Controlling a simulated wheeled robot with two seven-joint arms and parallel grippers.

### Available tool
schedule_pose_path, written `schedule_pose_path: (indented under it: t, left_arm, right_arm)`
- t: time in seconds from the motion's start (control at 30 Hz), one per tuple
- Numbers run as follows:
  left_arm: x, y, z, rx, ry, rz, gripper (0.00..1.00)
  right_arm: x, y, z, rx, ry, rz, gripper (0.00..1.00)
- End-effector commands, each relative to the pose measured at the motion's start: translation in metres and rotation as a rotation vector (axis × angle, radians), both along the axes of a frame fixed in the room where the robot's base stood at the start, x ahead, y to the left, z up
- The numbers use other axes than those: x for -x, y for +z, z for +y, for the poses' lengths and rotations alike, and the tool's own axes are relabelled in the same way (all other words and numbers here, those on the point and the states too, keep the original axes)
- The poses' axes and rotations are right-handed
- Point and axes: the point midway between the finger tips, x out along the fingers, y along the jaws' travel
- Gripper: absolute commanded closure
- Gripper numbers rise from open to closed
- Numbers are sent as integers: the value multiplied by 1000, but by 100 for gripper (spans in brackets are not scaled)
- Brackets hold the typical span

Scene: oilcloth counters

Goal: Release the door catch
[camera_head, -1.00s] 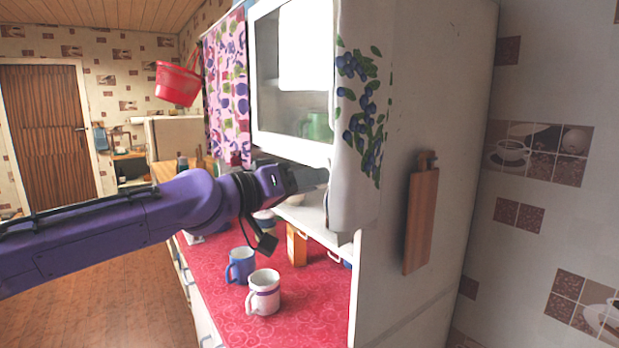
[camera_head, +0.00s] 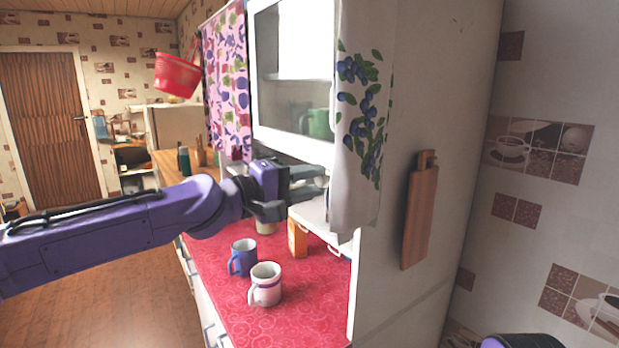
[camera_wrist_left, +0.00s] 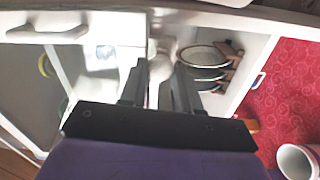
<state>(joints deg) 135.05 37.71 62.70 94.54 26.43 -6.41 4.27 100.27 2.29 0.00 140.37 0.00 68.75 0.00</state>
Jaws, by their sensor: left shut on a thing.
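A white wall cabinet has a glazed door (camera_head: 292,75) with a pale frame. My left gripper (camera_head: 312,183) is at the underside of this cabinet, below the glazed door. In the left wrist view, a small pale knob-like part (camera_wrist_left: 160,66), which looks like the door catch, lies between the fingers of the left gripper (camera_wrist_left: 158,85). The left gripper is shut on it. In the head view the fingers and the cabinet edge hide the catch. My right gripper is out of view; only a purple piece of my own body shows at the lower right.
A blue mug (camera_head: 243,258) and a white mug (camera_head: 265,285) stand on the red counter (camera_head: 300,315) below the arm. An orange box (camera_head: 297,238) is behind them. A berry-patterned towel (camera_head: 358,130) hangs at the cabinet corner, close right of the gripper.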

Motion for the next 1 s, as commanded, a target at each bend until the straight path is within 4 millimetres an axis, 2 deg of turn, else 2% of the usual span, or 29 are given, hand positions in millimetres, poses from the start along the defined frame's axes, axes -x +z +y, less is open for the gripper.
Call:
schedule_pose_path:
  t: [0.3, 0.83, 0.87, 0.9, 0.93, 1.0]
  left_arm:
    - [0, 0, 0, 66, 0, 93, 99]
    - [0, -1, 0, 79, 0, 111, 99]
    - [0, -1, 0, 79, 0, 111, 65]
    - [0, -1, 0, 79, 0, 111, 52]
    - [0, -1, 0, 79, 0, 111, 45]
    - [0, -1, 0, 79, 0, 110, 45]
  right_arm:
    - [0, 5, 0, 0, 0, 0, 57]
    - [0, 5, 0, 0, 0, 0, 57]
    - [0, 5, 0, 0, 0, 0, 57]
    - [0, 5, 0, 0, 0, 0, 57]
    - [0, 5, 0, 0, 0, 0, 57]
    - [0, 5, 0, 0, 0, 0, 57]
